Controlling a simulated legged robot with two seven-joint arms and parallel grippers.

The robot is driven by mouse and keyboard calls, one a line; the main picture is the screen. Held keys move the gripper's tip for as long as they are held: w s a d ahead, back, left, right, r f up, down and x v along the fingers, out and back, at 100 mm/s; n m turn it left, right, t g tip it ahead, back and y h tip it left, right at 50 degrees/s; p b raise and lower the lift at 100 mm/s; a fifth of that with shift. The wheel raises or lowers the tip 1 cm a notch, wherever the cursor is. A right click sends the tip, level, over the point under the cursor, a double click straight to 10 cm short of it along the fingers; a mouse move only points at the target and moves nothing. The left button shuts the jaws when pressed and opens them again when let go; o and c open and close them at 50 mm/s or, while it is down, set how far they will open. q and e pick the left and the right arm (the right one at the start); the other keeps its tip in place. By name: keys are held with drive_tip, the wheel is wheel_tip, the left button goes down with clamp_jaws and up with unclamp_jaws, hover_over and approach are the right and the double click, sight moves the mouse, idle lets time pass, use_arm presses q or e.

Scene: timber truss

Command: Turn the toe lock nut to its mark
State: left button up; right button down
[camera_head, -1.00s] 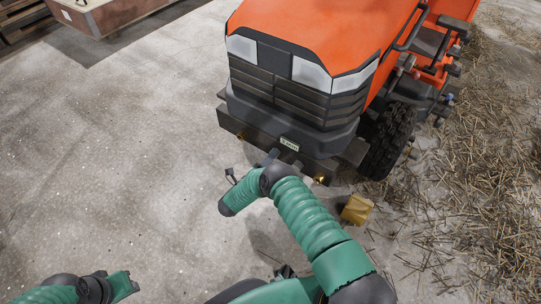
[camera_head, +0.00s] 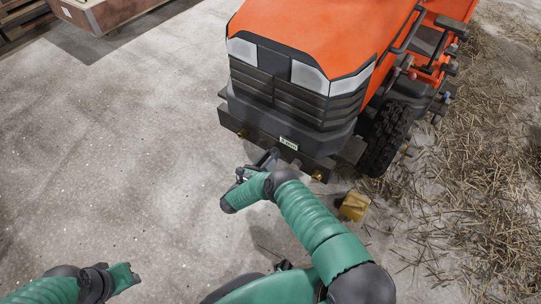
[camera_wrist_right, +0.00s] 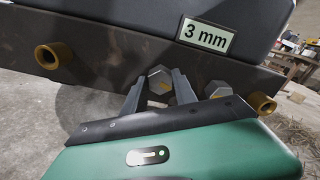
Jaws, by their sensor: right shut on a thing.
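A grey hex nut (camera_wrist_right: 159,80) with an orange mark on it shows in the right wrist view, on the dark front bar (camera_wrist_right: 105,64) of the orange tractor (camera_head: 325,30). My right gripper (camera_wrist_right: 160,87) has one finger on each side of this nut and is shut on it. In the head view the right gripper (camera_head: 258,165) is small at the tractor's front bar, and the nut is too small to make out there. My left arm (camera_head: 122,278) is at the lower left, away from the tractor; its fingers cannot be made out.
A second grey hex piece (camera_wrist_right: 218,89) sits right of the nut. Brass rings are at the left (camera_wrist_right: 47,57) and right (camera_wrist_right: 262,103) of the bar. A "3 mm" label (camera_wrist_right: 206,35) is above. A yellow block (camera_head: 354,206) and straw (camera_head: 470,190) lie right.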

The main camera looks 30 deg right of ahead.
drive_tip(key=shift+s+f, duration=0.15)
drive_tip(key=shift+f, duration=0.15)
drive_tip(key=c, duration=1)
unclamp_jaws()
drive_tip(key=shift+c, duration=0.2)
drive_tip(key=shift+o, duration=0.2)
drive_tip(key=shift+r, duration=0.1)
drive_tip(key=shift+a, duration=0.1)
drive_tip(key=p+v, duration=0.3)
drive_tip(key=v, duration=1.3)
drive_tip(key=shift+a, duration=0.35)
